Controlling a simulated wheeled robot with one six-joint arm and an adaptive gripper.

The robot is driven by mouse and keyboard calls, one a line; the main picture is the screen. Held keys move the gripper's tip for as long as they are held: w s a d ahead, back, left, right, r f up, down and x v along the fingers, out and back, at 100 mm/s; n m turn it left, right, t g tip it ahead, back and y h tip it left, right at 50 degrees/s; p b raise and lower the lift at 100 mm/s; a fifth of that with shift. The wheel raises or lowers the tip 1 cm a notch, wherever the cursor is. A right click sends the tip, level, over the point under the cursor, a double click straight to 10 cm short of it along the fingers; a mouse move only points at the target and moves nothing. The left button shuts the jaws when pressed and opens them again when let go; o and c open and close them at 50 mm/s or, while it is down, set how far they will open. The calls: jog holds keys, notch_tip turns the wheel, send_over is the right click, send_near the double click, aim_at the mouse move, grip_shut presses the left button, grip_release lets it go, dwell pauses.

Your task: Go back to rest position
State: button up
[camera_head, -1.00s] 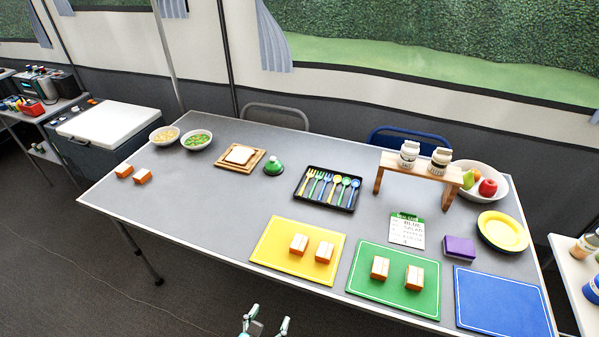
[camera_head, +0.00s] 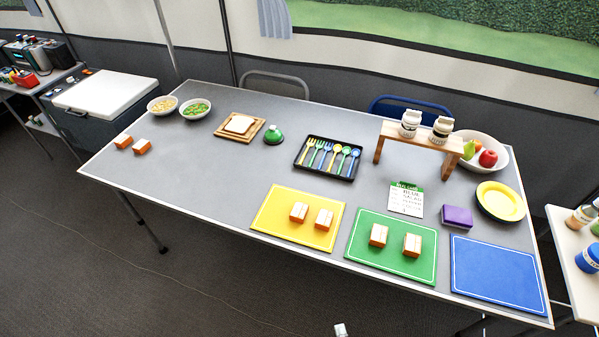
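Only a small pale tip, apparently of my gripper (camera_head: 341,330), shows at the bottom edge, over the floor in front of the table. The rest is out of the picture, so I cannot tell whether it is open or shut. The grey table (camera_head: 190,205) stands beyond it. Two orange-and-white blocks lie on the yellow mat (camera_head: 270,222), two on the green mat (camera_head: 365,258) and two at the table's left end. The blue mat (camera_head: 495,275) is bare.
The cutlery tray (camera_head: 302,164), wooden stand (camera_head: 420,139), fruit bowl (camera_head: 500,163), yellow plate (camera_head: 500,201) and purple sponge (camera_head: 457,216) are on the table. A white side table (camera_head: 567,262) stands at the right. The floor in front is clear.

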jog(key=s+d+r+m+t, duration=0.2)
jog(key=s+d+r+m, duration=0.2)
jog(key=s+r+m, duration=0.4)
jog(key=s+d+r+m+t, duration=0.1)
jog(key=s+d+r+m, duration=0.3)
jog(key=s+r+m, duration=0.5)
jog(key=r+m, duration=0.1)
jog(key=m, duration=0.2)
jog(key=shift+s+r+m+t+h, duration=0.2)
jog(key=shift+r+m+t+h, duration=0.1)
jog(key=shift+t+h, duration=0.1)
